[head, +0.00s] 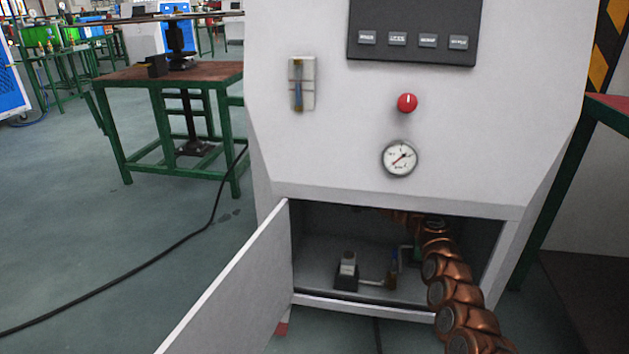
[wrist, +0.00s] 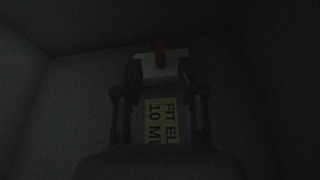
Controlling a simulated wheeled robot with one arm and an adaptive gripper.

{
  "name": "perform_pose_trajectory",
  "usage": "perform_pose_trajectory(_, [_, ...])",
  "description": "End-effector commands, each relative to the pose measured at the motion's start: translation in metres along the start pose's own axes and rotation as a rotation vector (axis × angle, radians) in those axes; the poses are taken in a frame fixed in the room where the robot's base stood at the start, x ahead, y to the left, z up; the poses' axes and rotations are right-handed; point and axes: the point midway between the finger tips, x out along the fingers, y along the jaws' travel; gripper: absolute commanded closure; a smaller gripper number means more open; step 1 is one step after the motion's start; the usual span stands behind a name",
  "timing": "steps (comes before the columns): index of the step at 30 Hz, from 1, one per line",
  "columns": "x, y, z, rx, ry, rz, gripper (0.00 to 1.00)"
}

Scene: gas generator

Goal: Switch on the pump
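A white cabinet (head: 330,60) has its lower compartment open, and my arm reaches into it from the lower right. My gripper is hidden under the upper edge of the opening in the head view. In the dark wrist view my gripper (wrist: 161,72) shows two dark fingers set apart. A small black-and-white unit (head: 347,270), perhaps the pump, sits on the compartment floor with a pipe (head: 372,283) running right.
The compartment door (head: 235,285) hangs open to the left. A red knob (head: 407,103), a gauge (head: 399,159) and a button panel (head: 412,20) are on the cabinet front. A green-legged table (head: 172,75) stands left, with a black cable (head: 180,238) on the floor.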

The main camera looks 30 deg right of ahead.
Motion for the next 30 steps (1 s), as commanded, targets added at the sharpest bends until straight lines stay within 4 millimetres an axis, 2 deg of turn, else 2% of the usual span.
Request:
perform_pose_trajectory(18, [0.058,0.001,0.001,-0.001,-0.002,0.0,0.6])
perform_pose_trajectory(30, [0.075,0.001,0.001,0.0,-0.002,0.001,0.6])
